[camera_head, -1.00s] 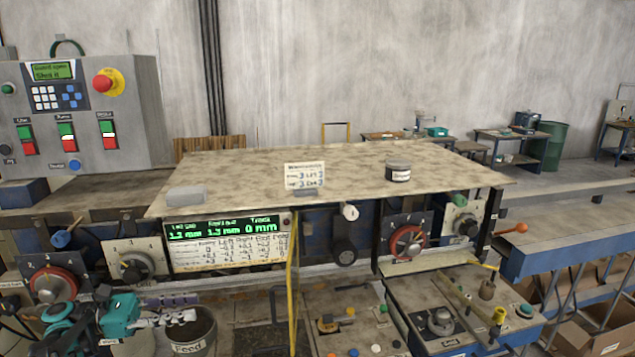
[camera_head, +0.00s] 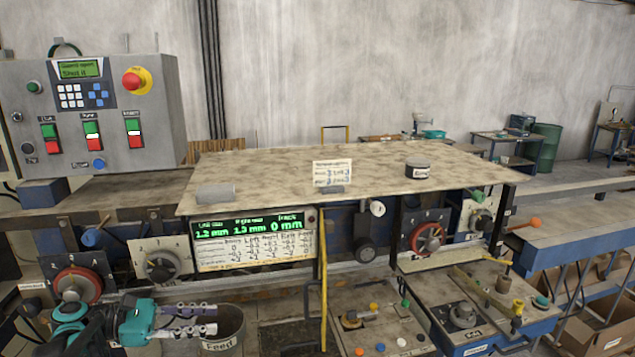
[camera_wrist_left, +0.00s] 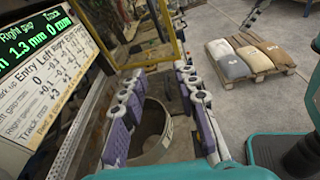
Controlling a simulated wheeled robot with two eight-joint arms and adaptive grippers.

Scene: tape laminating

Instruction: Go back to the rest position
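My left gripper (camera_head: 190,321) is teal with grey jointed fingers and sits at the lower left of the head view, in front of the machine. In the left wrist view its two fingers (camera_wrist_left: 162,112) are spread apart with nothing between them. Behind them is the grey bucket labelled Feed (camera_wrist_left: 150,132), which also shows in the head view (camera_head: 222,345) just right of the fingers. My right gripper is not seen in the head view.
The machine's flat top (camera_head: 270,170) carries a small dark jar (camera_head: 418,170), a paper card (camera_head: 332,171) and a grey block (camera_head: 215,193). A control console (camera_head: 90,120) stands at left. Dials and a yellow bar (camera_head: 324,290) lie close by. Sacks on a pallet (camera_wrist_left: 240,60) rest on the floor.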

